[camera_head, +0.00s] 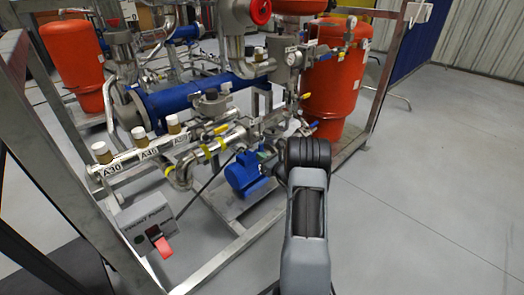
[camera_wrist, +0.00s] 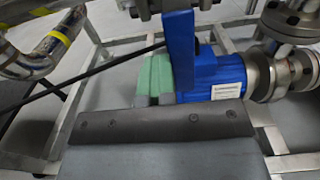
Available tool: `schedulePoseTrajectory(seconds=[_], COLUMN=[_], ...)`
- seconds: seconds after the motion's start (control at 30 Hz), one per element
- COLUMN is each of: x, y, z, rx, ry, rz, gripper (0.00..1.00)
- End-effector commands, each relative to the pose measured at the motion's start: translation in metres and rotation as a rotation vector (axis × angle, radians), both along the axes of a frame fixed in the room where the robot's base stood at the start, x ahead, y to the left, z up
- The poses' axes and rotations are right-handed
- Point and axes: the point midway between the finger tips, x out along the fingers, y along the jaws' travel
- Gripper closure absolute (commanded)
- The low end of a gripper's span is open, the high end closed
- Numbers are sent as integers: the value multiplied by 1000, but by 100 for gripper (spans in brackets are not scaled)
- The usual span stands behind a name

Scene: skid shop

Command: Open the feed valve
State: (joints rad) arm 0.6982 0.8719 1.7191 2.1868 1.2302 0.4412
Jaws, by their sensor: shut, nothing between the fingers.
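No label marks the feed valve, so I cannot tell for sure which valve it is. In the wrist view a flat blue lever (camera_wrist: 181,50) hangs upright, close to the camera, below metal pipe fittings. My gripper (camera_wrist: 156,75) shows there as green finger pads, shut and empty, just left of the lever. I cannot tell whether they touch it. In the head view my arm hides the gripper. A small blue valve handle (camera_head: 313,125) and a yellow one (camera_head: 305,97) show on the pipework just above my arm.
A blue motor pump (camera_head: 245,173) sits low on the skid, and shows behind the lever in the wrist view (camera_wrist: 215,75). Orange tanks (camera_head: 338,90) stand behind. A grey box with a red switch (camera_head: 157,240) is at front left. Floor at right (camera_head: 430,210) is clear.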

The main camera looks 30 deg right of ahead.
Motion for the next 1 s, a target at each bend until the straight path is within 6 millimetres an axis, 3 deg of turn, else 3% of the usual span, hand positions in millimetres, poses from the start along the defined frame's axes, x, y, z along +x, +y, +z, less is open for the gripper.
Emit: schedulePoseTrajectory(seconds=[0.37, 0.73, 1.0], x=[1, 5, 5], y=[-4, -27, -27], z=[-1, -2, -2], rx=[0, -1, 0], ry=[0, 0, 0], rz=[-4, -3, -2], gripper=[100, 100, 100])
